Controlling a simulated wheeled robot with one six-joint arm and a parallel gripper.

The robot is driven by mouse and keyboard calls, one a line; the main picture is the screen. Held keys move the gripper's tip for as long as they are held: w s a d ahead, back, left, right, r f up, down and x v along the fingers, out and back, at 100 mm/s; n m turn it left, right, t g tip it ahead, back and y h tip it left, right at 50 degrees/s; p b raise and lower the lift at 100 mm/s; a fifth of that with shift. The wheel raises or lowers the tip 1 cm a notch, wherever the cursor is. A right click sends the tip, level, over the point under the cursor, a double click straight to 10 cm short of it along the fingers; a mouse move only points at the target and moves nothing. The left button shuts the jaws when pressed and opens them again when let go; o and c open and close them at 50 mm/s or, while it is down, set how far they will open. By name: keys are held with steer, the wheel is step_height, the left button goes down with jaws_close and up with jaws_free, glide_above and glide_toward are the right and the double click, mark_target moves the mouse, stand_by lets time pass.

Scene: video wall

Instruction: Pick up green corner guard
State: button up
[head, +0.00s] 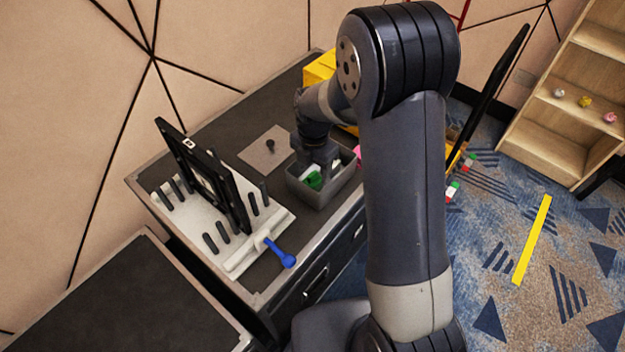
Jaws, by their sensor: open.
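A green piece (314,180), which looks like the green corner guard, lies in a grey open bin (327,194) on the dark cabinet top. A whitish piece (309,170) lies beside it in the bin. My gripper (316,166) reaches down into the bin, just above or at the green piece. Its fingertips are small and partly hidden, so I cannot tell whether they touch the piece. The gripper is open. My arm hides part of the bin's right side and what lies behind it.
A grey plate (266,150) lies behind. A yellow box (320,68) stands at the back. A wooden shelf (560,147) is at right.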

mark_target(313, 173)
steer(key=shift+w+f+p, duration=0.15)
steer(key=shift+w+f, duration=0.1)
steer(key=shift+f, duration=1.35)
steer(key=shift+w+f+p, duration=0.15)
steer(key=shift+w+f, duration=0.05)
steer(key=shift+f, duration=1.35)
steer(key=shift+c, duration=0.3)
steer(key=c, duration=1)
